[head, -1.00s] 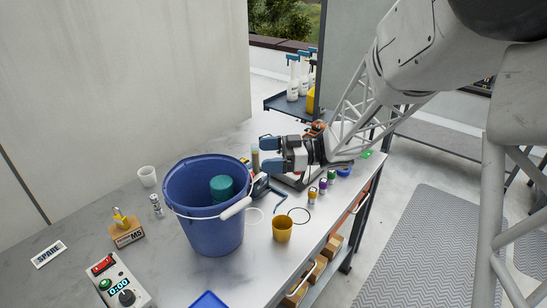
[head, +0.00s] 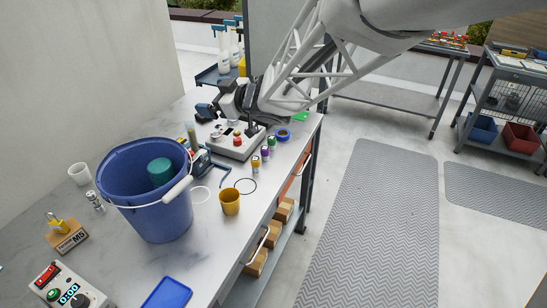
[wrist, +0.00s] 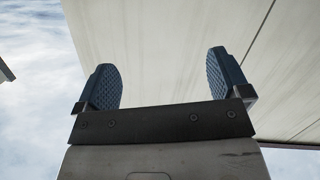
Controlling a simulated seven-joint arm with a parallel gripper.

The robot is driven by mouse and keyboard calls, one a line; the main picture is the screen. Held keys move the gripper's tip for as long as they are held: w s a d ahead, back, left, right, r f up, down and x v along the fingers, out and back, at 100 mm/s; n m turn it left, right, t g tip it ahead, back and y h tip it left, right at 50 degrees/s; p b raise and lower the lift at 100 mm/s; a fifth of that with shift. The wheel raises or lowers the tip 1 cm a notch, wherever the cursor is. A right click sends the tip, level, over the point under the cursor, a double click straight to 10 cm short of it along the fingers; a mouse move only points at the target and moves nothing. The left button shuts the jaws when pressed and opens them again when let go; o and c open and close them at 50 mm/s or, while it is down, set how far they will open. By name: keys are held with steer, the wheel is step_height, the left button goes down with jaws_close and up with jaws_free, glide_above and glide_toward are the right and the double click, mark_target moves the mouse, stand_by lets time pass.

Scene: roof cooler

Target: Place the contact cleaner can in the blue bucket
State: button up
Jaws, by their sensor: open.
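The blue bucket (head: 152,215) stands upright on the bench, its white handle grip hanging at its right rim. A teal cylinder (head: 160,171) is inside the bucket; its lower part is hidden and no label can be read. I cannot tell for sure whether it is the contact cleaner can. My gripper (head: 203,111) is beyond the bucket to the upper right, apart from it. In the wrist view my gripper (wrist: 162,85) has its two blue pads wide apart with nothing between them, facing a pale wall and sky.
A yellow cup (head: 230,203), small coloured-cap bottles (head: 265,153) and a grey box with buttons (head: 235,143) are right of the bucket. A white cup (head: 80,174), a silver cylinder (head: 95,201) and a padlock block (head: 68,237) are left. A blue tray (head: 167,294) lies in front.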

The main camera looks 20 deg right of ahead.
steer(key=s+d+m+g+h, duration=0.1)
steer(key=s+d+m+h, duration=0.8)
steer(key=s+d+h, duration=0.25)
steer(key=s+a+f+m+g, duration=0.1)
steer(key=s+g, duration=0.3)
steer(key=s, duration=0.7)
steer(key=s+a+f+m+g+y, duration=0.1)
steer(key=s+g, duration=0.3)
steer(key=s, duration=0.7)
steer(key=shift+a+f+g, duration=0.3)
steer(key=shift+a+f, duration=0.35)
steer(key=shift+f, duration=0.1)
